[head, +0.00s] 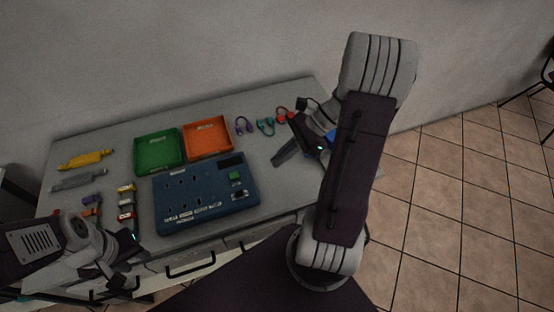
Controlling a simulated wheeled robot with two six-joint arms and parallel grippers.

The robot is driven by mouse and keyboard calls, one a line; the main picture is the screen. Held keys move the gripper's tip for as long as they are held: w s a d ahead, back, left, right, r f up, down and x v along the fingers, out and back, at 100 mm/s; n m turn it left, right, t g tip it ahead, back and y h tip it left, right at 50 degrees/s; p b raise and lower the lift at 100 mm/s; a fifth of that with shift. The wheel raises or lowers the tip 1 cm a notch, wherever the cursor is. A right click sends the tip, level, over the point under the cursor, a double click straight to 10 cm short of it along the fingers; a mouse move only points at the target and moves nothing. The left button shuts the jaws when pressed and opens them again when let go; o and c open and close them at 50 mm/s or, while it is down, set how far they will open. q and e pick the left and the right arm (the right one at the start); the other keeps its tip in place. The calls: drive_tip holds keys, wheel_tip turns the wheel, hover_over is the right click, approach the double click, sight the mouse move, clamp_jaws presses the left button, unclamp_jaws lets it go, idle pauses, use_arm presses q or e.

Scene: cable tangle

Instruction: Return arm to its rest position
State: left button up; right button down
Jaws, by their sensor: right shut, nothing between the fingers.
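My right arm (352,165) rises at the right of the head view and bends over the table's right end. Its gripper (279,160) points left above the grey tabletop, right of the blue panel, shut and empty. My left arm (60,245) is folded low at the left front corner. Its gripper (112,278) hangs by the table's front edge, and its jaws are too small and dark to read.
A blue panel (206,198) lies mid-table, with a green tray (158,150) and an orange tray (208,137) behind it. Purple (244,126), teal (265,127) and red (284,114) cables lie at the back right. Yellow (86,159) and grey (79,180) tools lie left.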

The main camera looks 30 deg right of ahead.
drive_tip(key=shift+w+a, duration=0.1)
drive_tip(key=shift+a, duration=0.15)
drive_tip(key=shift+d, duration=0.1)
